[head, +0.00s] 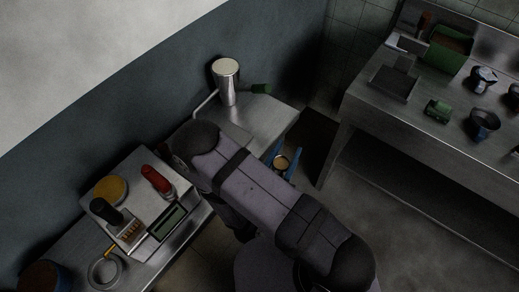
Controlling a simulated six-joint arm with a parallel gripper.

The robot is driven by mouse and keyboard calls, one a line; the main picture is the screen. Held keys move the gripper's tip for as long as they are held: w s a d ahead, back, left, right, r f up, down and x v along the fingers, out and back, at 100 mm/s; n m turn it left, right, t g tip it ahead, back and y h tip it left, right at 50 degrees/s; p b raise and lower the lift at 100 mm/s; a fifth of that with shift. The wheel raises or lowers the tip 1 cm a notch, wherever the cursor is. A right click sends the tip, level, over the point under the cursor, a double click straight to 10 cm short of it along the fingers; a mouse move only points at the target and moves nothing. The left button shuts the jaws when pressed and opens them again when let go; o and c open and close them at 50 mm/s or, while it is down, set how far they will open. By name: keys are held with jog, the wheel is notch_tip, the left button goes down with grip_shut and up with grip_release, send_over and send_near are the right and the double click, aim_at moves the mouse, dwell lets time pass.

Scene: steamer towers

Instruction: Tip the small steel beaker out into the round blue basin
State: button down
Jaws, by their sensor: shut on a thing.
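The small steel beaker (282,163) shows as a small round rim with tan contents, just right of my upper arm. My gripper (285,157) has blue fingers on either side of it and is shut on it. The beaker looks roughly upright, and its lower part is hidden. A round container with a blue side (67,272), which looks like the basin, is at the bottom left, cut off by the frame edge. Its inside looks dark brown. My arm hides much of the middle, including most of the gripper.
A tall steel canister (226,82) stands on the steel bench, with a green item (262,88) beside it. A scale-like device (168,222), red-handled item (156,180) and ring (104,271) are at left. Another bench (400,104) holds several items at right.

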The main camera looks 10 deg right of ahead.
jog(key=s+a+r+n+t+y+p, duration=0.1)
jog(key=s+a+r+n+y+p, duration=0.15)
jog(key=a+r+p, duration=0.9)
jog(key=s+a+r+n+t+y+p, duration=0.2)
jog(key=a+r+y, duration=0.2)
jog(key=a+r, duration=1.7)
jog(key=s+a+f+n+g+y+b, duration=0.1)
jog(key=s+a+f+n+y+b, duration=0.25)
jog(key=a, duration=0.65)
jog(key=s+a+f+n+g+y, duration=0.2)
jog(key=s+a+f+n+y, duration=0.15)
jog(key=s+a+y, duration=0.45)
jog(key=s+a+f+n+g+y+b, duration=0.1)
jog(key=s+a+f+n+y+b, duration=0.2)
jog(key=a, duration=0.8)
jog(key=s+a+f+n+g+y, duration=0.1)
jog(key=s+a+f, duration=0.1)
jog(key=s+f, duration=0.1)
jog(key=s+a+f+n+g+y+b, duration=0.1)
jog(key=s+a+f+n+g+y, duration=0.1)
jog(key=s, duration=0.3)
jog(key=s+a+f+n+g+y+b, duration=0.1)
jog(key=s+a+f+g, duration=0.1)
jog(key=s+f, duration=0.1)
jog(key=shift+s+a+f+n+y, duration=0.25)
jog(key=shift+s+a+f+y, duration=0.15)
jog(key=shift+f, duration=0.25)
jog(key=shift+s+f, duration=0.1)
jog(key=shift+s, duration=0.15)
